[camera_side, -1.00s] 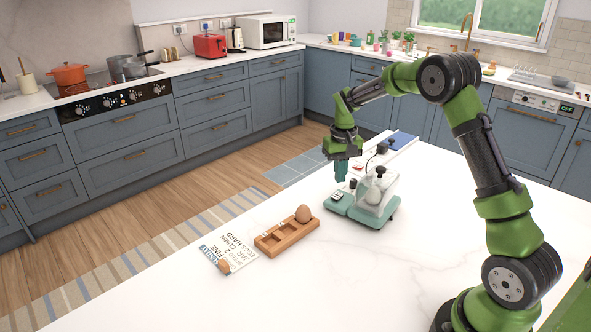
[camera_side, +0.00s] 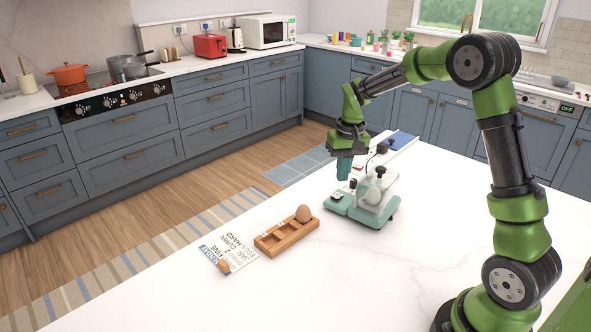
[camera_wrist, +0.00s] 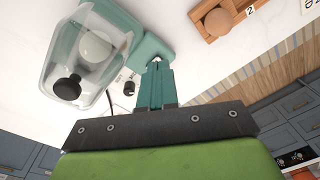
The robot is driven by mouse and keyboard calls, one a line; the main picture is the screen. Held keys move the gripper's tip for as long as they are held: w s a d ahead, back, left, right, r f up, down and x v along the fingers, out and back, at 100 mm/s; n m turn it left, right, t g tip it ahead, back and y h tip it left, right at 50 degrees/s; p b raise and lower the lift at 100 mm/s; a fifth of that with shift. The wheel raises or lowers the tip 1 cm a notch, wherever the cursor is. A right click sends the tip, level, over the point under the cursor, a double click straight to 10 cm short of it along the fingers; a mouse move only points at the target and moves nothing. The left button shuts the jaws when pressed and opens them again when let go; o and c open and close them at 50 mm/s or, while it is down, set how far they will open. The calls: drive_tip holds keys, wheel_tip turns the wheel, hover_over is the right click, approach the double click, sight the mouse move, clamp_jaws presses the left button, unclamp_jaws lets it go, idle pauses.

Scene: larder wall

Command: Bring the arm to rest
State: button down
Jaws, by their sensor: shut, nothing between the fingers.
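My gripper (camera_side: 344,167) is shut and empty, hanging above the back-left edge of a teal device with a clear cover (camera_side: 374,197). In the wrist view, my gripper's teal fingers (camera_wrist: 156,78) are together, and the clear cover (camera_wrist: 88,50) with its dark knob and a pale egg-like thing inside lies to their left. I cannot tell whether the fingertips touch the device. My green and black arm reaches in from the right over the white counter.
A wooden rack (camera_side: 287,236) holds a brown egg (camera_side: 303,213) in its far slot. A printed sheet (camera_side: 228,252) lies beside it with a small brown piece on it. A blue flat thing (camera_side: 401,140) lies behind the device. The front counter is clear.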

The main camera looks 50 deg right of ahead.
drive_tip(key=s+a+r+n+t, duration=0.1)
drive_tip(key=s+a+r+t, duration=0.2)
drive_tip(key=s+a+r, duration=0.3)
drive_tip(key=s+a+r+n+t+y, duration=0.1)
drive_tip(key=s+a+r+t, duration=0.2)
drive_tip(key=s+a+r, duration=0.3)
drive_tip(key=s+a, duration=0.4)
drive_tip(key=s, duration=0.3)
drive_tip(key=shift+a+r+t+y, duration=0.15)
drive_tip(key=shift+t+y, duration=0.15)
